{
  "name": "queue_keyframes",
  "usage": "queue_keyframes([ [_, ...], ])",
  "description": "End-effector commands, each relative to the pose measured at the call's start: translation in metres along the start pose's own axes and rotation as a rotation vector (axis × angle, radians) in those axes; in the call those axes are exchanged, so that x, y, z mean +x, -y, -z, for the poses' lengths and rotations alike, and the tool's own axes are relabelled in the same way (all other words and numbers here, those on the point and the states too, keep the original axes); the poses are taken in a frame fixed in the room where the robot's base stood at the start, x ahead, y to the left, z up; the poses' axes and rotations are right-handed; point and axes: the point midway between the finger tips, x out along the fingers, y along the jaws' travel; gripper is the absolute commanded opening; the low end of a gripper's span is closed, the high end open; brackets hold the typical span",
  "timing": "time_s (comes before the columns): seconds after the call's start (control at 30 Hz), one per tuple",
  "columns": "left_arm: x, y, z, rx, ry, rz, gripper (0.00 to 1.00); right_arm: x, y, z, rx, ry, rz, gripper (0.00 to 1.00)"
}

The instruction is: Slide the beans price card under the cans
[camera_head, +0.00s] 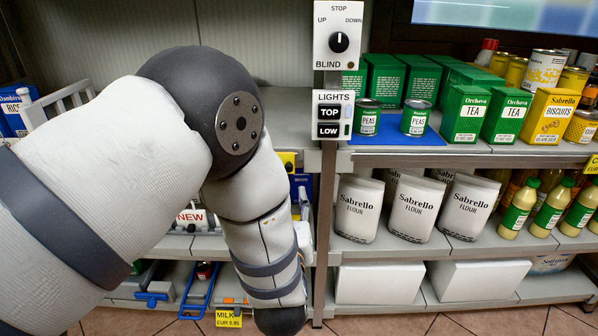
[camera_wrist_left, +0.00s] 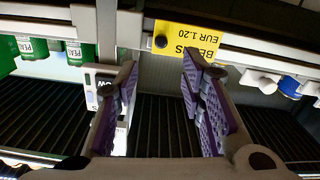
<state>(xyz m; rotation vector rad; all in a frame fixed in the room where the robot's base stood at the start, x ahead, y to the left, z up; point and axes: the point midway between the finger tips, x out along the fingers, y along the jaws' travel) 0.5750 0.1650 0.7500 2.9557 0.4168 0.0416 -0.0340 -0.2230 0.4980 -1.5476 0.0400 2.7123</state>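The yellow beans price card (camera_wrist_left: 188,37), reading EUR 1.20, appears upside down in the left wrist view on a pale shelf rail. A dark round knob shows at its left end. My left gripper (camera_wrist_left: 158,75) is open, with purple-padded fingers apart and nothing held between them. The card lies beyond the fingertips; the right finger overlaps its edge, and I cannot tell whether they touch. In the head view my arm hides this gripper. A yellow patch (camera_head: 288,157) beside the arm may be the same card. No bean cans can be made out. My right gripper is not in view.
A post with a blind switch (camera_head: 338,42) and a lights panel (camera_head: 332,116) stands right of my arm. Peas cans (camera_head: 414,118) stand on a blue mat (camera_head: 395,134). A milk card (camera_head: 228,319) hangs low.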

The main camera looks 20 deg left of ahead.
Motion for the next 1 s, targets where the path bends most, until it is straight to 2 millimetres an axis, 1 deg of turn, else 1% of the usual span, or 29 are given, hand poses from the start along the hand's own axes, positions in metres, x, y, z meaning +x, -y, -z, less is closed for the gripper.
queue_keyframes([
  [0.03, 0.013, 0.001, 0.0, -0.003, -0.004, 0.004, 0.36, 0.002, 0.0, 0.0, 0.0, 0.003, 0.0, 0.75],
  [0.1, 0.032, 0.001, -0.001, -0.001, -0.002, 0.002, 0.36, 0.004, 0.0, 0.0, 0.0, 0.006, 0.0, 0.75],
  [0.2, 0.057, 0.002, -0.002, -0.001, 0.001, 0.002, 0.36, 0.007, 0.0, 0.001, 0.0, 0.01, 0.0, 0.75],
  [0.33, 0.081, 0.001, -0.003, -0.001, 0.002, 0.001, 0.36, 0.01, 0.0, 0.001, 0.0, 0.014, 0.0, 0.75],
  [0.4, 0.09, 0.001, -0.002, 0.0, 0.002, 0.001, 0.36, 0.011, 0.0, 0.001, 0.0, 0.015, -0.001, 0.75],
  [0.5, 0.096, 0.001, -0.002, 0.001, 0.004, 0.0, 0.36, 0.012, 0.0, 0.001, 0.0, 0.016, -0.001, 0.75],
  [0.73, 0.097, 0.001, -0.001, 0.001, 0.004, 0.0, 0.36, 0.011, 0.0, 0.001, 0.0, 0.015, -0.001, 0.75],
  [0.77, 0.097, 0.001, -0.001, 0.001, 0.004, 0.0, 0.32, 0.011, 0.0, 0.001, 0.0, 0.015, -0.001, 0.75],
  [0.8, 0.097, 0.001, -0.001, 0.001, 0.004, 0.0, 0.23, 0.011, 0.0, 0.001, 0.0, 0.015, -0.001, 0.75],
  [0.87, 0.097, 0.001, -0.001, 0.001, 0.004, 0.0, 0.09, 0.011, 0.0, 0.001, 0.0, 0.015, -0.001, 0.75],
  [0.9, 0.097, 0.001, -0.001, 0.001, 0.004, 0.0, 0.0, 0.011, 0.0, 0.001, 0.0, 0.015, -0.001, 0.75],
  [1.0, 0.097, 0.001, -0.002, 0.001, 0.005, 0.0, 0.0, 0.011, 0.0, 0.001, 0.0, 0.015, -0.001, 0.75],
])
